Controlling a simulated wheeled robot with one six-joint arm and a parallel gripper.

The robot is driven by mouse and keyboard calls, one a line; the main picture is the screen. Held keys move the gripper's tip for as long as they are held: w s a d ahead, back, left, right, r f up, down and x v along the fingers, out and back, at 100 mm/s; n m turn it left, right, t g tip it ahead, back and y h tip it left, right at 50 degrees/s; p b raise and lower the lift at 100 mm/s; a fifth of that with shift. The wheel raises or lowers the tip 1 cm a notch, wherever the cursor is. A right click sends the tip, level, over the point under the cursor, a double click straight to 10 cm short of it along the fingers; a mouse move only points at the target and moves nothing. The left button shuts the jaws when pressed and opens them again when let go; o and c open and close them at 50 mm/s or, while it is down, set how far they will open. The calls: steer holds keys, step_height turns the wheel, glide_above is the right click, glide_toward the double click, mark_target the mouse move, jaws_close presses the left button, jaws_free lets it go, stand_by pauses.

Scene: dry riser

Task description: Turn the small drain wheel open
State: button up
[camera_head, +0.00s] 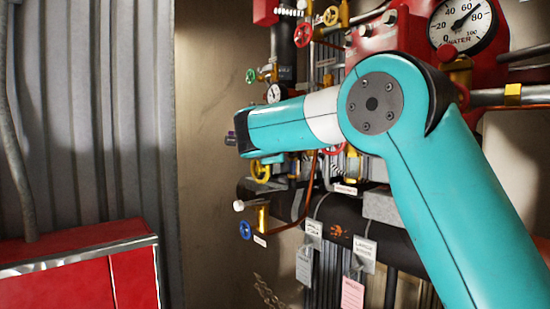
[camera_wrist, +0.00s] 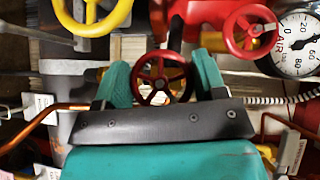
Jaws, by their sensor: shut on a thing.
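In the wrist view my gripper (camera_wrist: 163,70) has its two teal fingers on either side of a small dark red wheel (camera_wrist: 161,79) with spokes, and is shut on it. The wheel's lower rim is close to the dark gripper bar. The labels are too small to read, so I cannot tell from them whether this is the drain wheel. In the head view my arm crosses in front of the pipework, and the gripper's fingers and the held wheel are not clearly seen there.
A yellow wheel (camera_wrist: 92,14) and a brighter red wheel (camera_wrist: 250,31) sit close above the fingers, beside an air gauge (camera_wrist: 298,45). Copper pipes run at both sides. In the head view a blue wheel (camera_head: 245,230) sits low, and a red cabinet (camera_head: 80,265) stands at left.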

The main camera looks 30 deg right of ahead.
steer(key=n+g+p, duration=0.2)
steer(key=g+p, duration=0.1)
steer(key=p, duration=0.2)
steer(key=n+g+p, duration=0.2)
steer(key=g+p, duration=0.1)
steer(key=p, duration=0.3)
steer(key=shift+r+n+g+y, duration=0.15)
steer(key=shift+n+g+y, duration=0.15)
steer(key=shift+y, duration=0.1)
steer(key=shift+g+p, duration=0.3)
steer(key=shift+p, duration=0.4)
steer(key=shift+f, duration=0.25)
steer(key=o, duration=0.9)
